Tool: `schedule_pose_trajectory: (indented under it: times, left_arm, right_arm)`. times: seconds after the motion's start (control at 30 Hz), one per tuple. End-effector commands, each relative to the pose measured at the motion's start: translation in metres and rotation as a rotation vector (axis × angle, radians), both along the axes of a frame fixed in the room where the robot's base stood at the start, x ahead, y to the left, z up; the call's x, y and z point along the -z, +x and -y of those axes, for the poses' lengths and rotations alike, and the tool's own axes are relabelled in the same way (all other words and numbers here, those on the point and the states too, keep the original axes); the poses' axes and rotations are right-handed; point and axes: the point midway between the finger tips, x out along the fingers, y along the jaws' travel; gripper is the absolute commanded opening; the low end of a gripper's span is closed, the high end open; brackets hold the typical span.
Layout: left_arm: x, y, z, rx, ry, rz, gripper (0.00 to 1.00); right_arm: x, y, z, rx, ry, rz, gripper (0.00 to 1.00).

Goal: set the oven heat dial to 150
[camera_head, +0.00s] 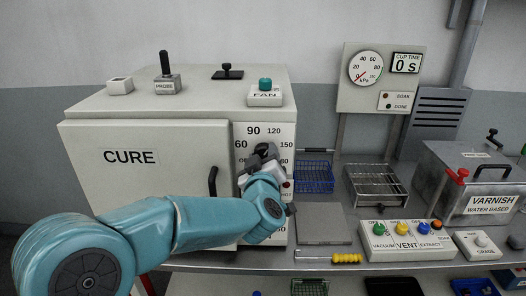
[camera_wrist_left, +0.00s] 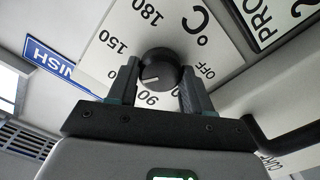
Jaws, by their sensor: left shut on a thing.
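The oven is a pale box marked CURE (camera_head: 130,185) with a black door handle (camera_head: 213,182). Its heat dial panel (camera_head: 254,131) shows 60, 90, 120 and 150 in the head view. The dial is a black round knob (camera_wrist_left: 158,65) in the left wrist view. My left gripper (camera_head: 262,158) is shut on the knob, one finger (camera_wrist_left: 125,85) on each side. A white mark on the knob points left, toward a number partly hidden by that finger, between 150 (camera_wrist_left: 117,43) and 90 (camera_wrist_left: 152,98). My right gripper is not in view.
A blue wire basket (camera_head: 314,177), a metal rack (camera_head: 376,185) and a vent switch box (camera_head: 407,241) stand on the bench to the right. A varnish tank (camera_head: 470,190) is farther right. A flat plate (camera_head: 322,224) lies beside the oven.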

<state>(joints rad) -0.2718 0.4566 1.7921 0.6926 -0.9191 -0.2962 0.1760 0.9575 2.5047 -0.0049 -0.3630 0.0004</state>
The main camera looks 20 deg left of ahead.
Motion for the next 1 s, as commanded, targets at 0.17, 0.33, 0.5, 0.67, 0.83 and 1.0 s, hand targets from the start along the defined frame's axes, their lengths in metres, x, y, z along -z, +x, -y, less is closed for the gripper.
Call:
schedule_pose_trajectory:
  times: [0.17, 0.33, 0.5, 0.67, 0.83, 1.0]
  left_arm:
    - [0.0, 0.0, 0.001, 0.003, 0.161, -0.053, 0.19]
    - [0.0, 0.0, 0.001, 0.003, 0.313, -0.098, 0.19]
    - [0.0, 0.0, 0.001, 0.003, 0.452, -0.136, 0.19]
    - [0.002, 0.0, 0.001, 0.003, 0.56, -0.169, 0.19]
    - [0.002, 0.0, 0.001, 0.004, 0.645, -0.193, 0.19]
    - [0.003, 0.0, 0.001, 0.004, 0.695, -0.207, 0.19]
  right_arm:
    - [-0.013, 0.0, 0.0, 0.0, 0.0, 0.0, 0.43]
    - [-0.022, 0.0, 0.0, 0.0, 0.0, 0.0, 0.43]
    - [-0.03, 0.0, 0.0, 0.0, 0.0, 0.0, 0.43]
    - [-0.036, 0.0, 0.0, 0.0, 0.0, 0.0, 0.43]
    - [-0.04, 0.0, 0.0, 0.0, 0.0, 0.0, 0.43]
    - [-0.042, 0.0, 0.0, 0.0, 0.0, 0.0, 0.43]
